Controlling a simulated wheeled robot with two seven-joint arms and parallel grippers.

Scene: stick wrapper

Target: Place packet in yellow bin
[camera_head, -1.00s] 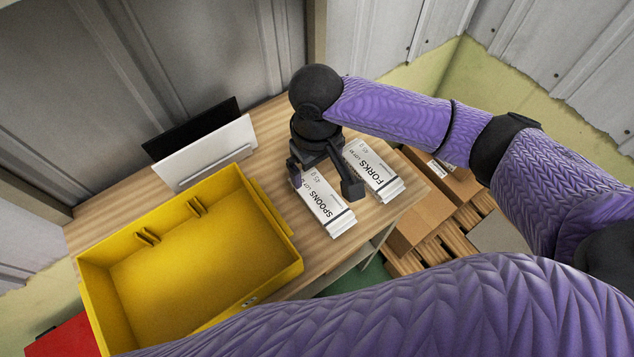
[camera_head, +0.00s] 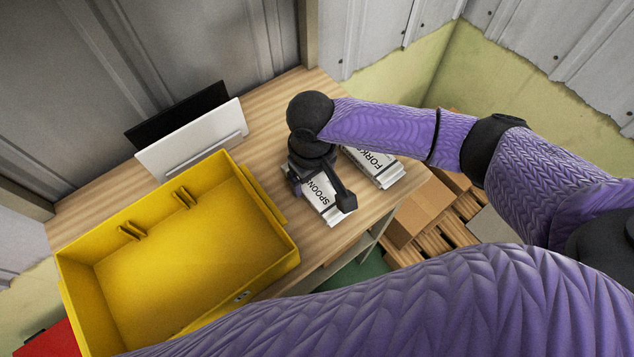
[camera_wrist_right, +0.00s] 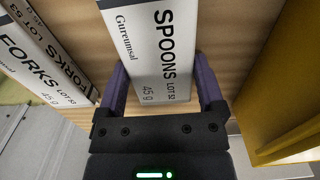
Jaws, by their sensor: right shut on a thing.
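The white SPOONS packet (camera_head: 326,207) lies on the wooden table, partly hidden under my right gripper (camera_head: 322,198). In the right wrist view the SPOONS packet (camera_wrist_right: 158,45) sits between the two fingers of my right gripper (camera_wrist_right: 163,88), which is shut on it. The yellow bin (camera_head: 262,262) stands to the left of the gripper and looks empty. Its side also shows at the right of the right wrist view (camera_wrist_right: 285,95). My left gripper is not in view; a purple arm of mine crosses the bottom of the head view.
White FORKS packets (camera_head: 376,166) lie just right of the gripper, also in the right wrist view (camera_wrist_right: 38,60). A white panel (camera_head: 195,140) and a black panel (camera_head: 178,115) stand behind the bin. Cardboard boxes (camera_head: 420,210) are on a pallet beyond the table's right edge.

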